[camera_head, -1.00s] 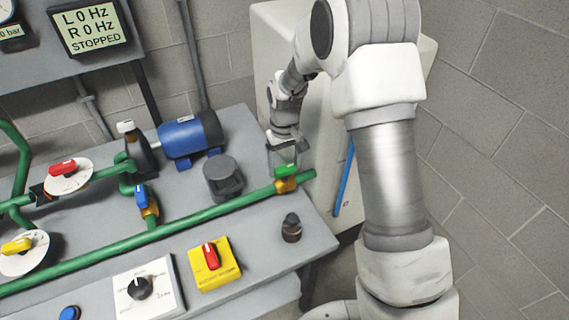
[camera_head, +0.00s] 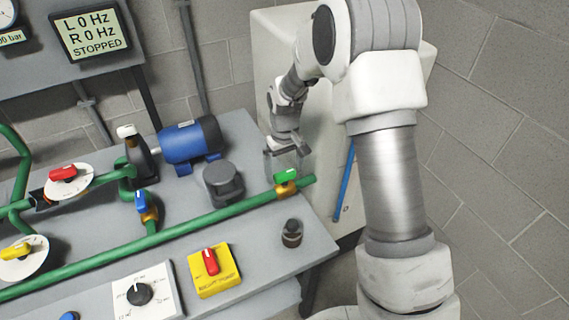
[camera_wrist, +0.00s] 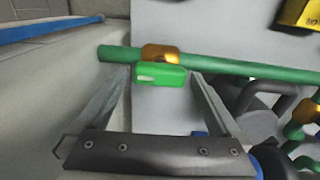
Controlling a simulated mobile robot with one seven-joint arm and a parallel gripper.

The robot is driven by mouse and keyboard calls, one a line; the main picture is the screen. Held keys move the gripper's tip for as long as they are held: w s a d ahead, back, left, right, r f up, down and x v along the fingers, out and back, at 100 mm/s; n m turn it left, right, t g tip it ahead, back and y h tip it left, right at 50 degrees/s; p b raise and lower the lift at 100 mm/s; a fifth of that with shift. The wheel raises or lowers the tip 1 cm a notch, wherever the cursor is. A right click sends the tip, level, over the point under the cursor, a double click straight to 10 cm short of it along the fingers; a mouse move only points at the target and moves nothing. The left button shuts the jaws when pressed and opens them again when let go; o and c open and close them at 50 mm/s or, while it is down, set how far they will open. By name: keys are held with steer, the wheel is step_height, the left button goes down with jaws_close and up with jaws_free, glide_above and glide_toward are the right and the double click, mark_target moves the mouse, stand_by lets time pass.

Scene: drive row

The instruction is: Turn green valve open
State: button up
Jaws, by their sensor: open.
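The green valve is a green handle (camera_head: 287,176) on a brass body (camera_head: 286,187) at the right end of the green pipe. The handle lies roughly along the pipe. It shows in the wrist view too (camera_wrist: 160,76), beside the brass body (camera_wrist: 160,54). My gripper (camera_head: 284,162) is open, just behind the handle in the head view. In the wrist view, my gripper's fingers (camera_wrist: 162,72) are spread, with the handle between and ahead of their tips. I see a gap on both sides and no grip on the handle.
The green pipe (camera_head: 222,213) crosses the grey bench. A dark grey cylinder (camera_head: 223,181) and a blue motor (camera_head: 190,143) stand left of my gripper. A blue-handled valve (camera_head: 142,201) is further left. A black knob (camera_head: 292,233) is in front. The display (camera_head: 90,31) reads STOPPED.

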mark_target(285, 173)
step_height(285, 173, up, 17)
steer(key=p, duration=0.2)
steer(key=shift+r, duration=0.2)
stand_by(0.4)
steer(key=s+d+r+m+t+p, duration=0.25)
steer(key=s+d+r, duration=0.35)
steer(key=s+r, duration=0.6)
steer(key=s+d+r+m+t, duration=0.2)
steer(key=s+d+t, duration=0.1)
steer(key=s, duration=1.1)
steer(key=shift+s+d+p, duration=0.3)
steer(key=shift+d+p, duration=0.15)
steer(key=shift+d, duration=0.25)
